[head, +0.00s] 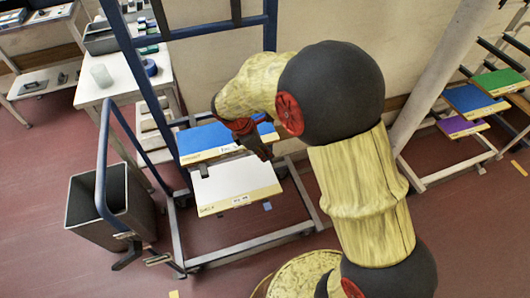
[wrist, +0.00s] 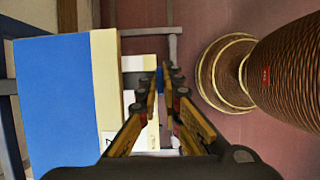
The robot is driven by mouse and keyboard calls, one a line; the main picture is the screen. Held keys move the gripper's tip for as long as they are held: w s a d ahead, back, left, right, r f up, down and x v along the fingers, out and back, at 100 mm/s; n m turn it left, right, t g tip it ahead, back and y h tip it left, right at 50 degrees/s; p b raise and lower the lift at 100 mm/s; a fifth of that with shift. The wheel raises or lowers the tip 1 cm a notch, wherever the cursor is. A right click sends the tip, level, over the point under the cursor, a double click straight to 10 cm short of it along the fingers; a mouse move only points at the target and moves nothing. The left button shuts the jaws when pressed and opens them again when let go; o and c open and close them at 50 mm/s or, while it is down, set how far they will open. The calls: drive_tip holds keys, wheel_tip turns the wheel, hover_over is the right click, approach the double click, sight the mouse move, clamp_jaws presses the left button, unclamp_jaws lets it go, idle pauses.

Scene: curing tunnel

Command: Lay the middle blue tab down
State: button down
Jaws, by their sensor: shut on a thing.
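My gripper (head: 262,152) is at the right end of the blue board (head: 208,140) on the rack, above the white board (head: 235,183). In the wrist view, my gripper (wrist: 165,78) points past the cream edge of the blue board (wrist: 62,95), and its fingers are close together. A little blue shows between the fingers (wrist: 177,104), but the tab's shape and tilt are mostly hidden by them. Another small blue tab (head: 267,206) shows below the right front edge of the white board.
The blue rack frame (head: 138,95) rises close on the left. A grey bin (head: 98,205) stands left of it, and a white table (head: 118,85) is behind. Another rack with green (head: 497,82), blue and purple (head: 461,127) boards is at right. Red floor is open in front.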

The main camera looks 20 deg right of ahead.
idle(0.4)
drive_tip(key=s+f+m+t+h+b, duration=0.2)
drive_tip(key=s+f+m+t+b, duration=0.2)
drive_tip(key=t, duration=1.2)
drive_tip(key=shift+s+f+h+b, duration=0.2)
drive_tip(key=shift+h+b, duration=0.1)
drive_tip(key=shift+b, duration=0.6)
drive_tip(key=shift+m+t, duration=0.3)
drive_tip(key=shift+t, duration=0.1)
drive_tip(key=c, duration=2)
unclamp_jaws()
